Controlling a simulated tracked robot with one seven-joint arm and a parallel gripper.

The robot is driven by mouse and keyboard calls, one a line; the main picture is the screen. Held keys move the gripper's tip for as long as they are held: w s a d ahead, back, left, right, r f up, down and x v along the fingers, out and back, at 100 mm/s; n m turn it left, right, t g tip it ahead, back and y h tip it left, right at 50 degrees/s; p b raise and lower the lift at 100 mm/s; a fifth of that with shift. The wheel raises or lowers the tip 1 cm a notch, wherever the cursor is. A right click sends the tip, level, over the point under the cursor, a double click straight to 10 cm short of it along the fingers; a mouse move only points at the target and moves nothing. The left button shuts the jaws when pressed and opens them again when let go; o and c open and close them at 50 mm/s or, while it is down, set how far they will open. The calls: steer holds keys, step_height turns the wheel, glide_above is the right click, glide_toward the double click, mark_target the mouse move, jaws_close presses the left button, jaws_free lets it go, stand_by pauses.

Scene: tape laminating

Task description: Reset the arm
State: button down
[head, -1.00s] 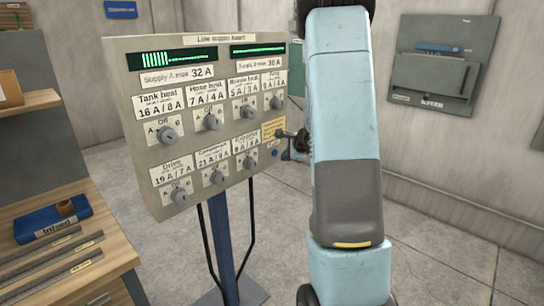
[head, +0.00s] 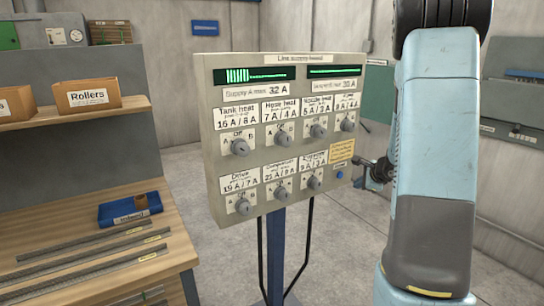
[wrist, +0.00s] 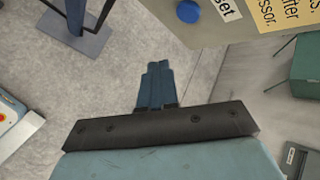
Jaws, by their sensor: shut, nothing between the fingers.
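My gripper (wrist: 158,70) is shut and empty, its blue fingers pressed together over the grey floor in the wrist view. In the head view, the dark end of my arm (head: 378,172) shows just right of the supply board's lower right edge, partly hidden by my pale blue arm link. The supply board (head: 208,150) stands upright with several knobs and two green displays. A blue button (head: 339,174) sits at its lower right, and also shows in the wrist view (wrist: 188,11), beside a label ending in "set". My fingers are apart from the button.
A wooden bench (head: 160,255) stands at left with a blue tray (head: 120,217) and metal strips. Cardboard bins stand on a shelf (head: 60,116) above it. The board's blue post (head: 275,250) rises from the floor. A green cabinet (wrist: 305,65) is at right in the wrist view.

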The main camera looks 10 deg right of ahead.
steer(key=s+a+r+n+g+y, duration=0.1)
steer(key=s+a+r+n+y, duration=0.1)
steer(key=s+a+r+n, duration=0.55)
steer(key=s+a+r+n+g+y, duration=0.1)
steer(key=s+a+r+n+y, duration=0.2)
steer(key=a+r, duration=0.7)
steer(key=s+a+r+n+h, duration=0.1)
steer(key=s+a+n+h, duration=0.2)
steer(key=s, duration=0.8)
steer(key=s+a+r+n+g+h, duration=0.1)
steer(key=s+a+r+n+h, duration=0.1)
steer(key=s+n, duration=0.6)
steer(key=s+h, duration=0.1)
steer(key=s, duration=0.1)
steer(key=shift+s+a, duration=0.35)
steer(key=shift+a, duration=0.05)
steer(key=shift+n, duration=0.25)
stand_by(0.9)
